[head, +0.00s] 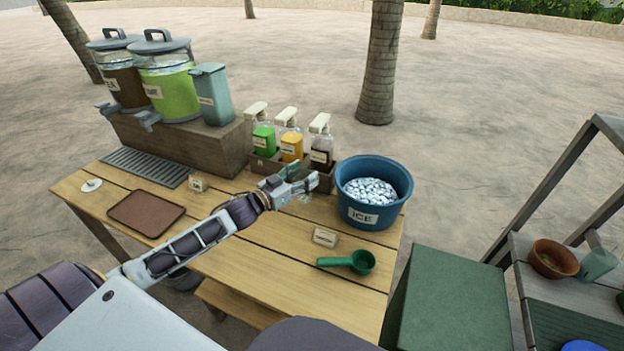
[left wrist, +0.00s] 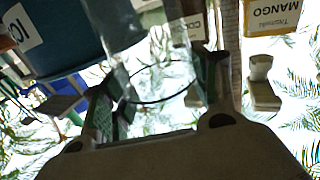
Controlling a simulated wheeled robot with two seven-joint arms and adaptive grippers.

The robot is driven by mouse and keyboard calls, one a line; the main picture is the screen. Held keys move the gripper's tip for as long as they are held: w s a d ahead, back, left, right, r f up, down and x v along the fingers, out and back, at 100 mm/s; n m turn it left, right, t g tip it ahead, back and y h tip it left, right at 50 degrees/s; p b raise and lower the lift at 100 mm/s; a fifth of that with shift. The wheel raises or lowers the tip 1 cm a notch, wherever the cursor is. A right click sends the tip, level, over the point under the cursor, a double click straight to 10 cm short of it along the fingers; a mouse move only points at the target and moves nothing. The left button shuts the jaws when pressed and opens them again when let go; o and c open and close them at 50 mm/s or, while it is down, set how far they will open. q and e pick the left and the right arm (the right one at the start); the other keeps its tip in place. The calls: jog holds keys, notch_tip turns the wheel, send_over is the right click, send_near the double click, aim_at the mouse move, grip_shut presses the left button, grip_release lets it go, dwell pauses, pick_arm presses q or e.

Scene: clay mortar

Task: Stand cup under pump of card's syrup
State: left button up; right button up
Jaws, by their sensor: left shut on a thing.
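My left gripper (head: 303,184) is shut on a clear cup (left wrist: 160,88), in front of the syrup rack. In the head view the gripper mostly hides the cup. Three syrup pump bottles stand in the rack: a green one (head: 264,138), an orange one (head: 291,145) and a dark brown one (head: 321,153). The gripper is nearest the brown bottle's front. The left wrist view shows a mango label (left wrist: 273,14) and a partly hidden label starting "CO" (left wrist: 196,26). A small card (head: 325,237) stands on the table; its text is unreadable. My right gripper is not in view.
A blue ice bucket (head: 372,215) stands close right of the gripper. A green scoop (head: 350,262), brown tray (head: 147,212), another small card (head: 197,184) and drip grate (head: 147,167) are on the table. Drink dispensers (head: 168,92) stand back left. The table's front middle is clear.

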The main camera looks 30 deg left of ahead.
aim_at(307, 169)
pick_arm(q)
jog(key=shift+w+a, duration=0.1)
jog(key=shift+w, duration=1.45)
jog(key=w+f+b, duration=0.2)
jog(key=w+f, duration=0.2)
jog(key=f, duration=0.3)
jog(key=shift+w, duration=0.15)
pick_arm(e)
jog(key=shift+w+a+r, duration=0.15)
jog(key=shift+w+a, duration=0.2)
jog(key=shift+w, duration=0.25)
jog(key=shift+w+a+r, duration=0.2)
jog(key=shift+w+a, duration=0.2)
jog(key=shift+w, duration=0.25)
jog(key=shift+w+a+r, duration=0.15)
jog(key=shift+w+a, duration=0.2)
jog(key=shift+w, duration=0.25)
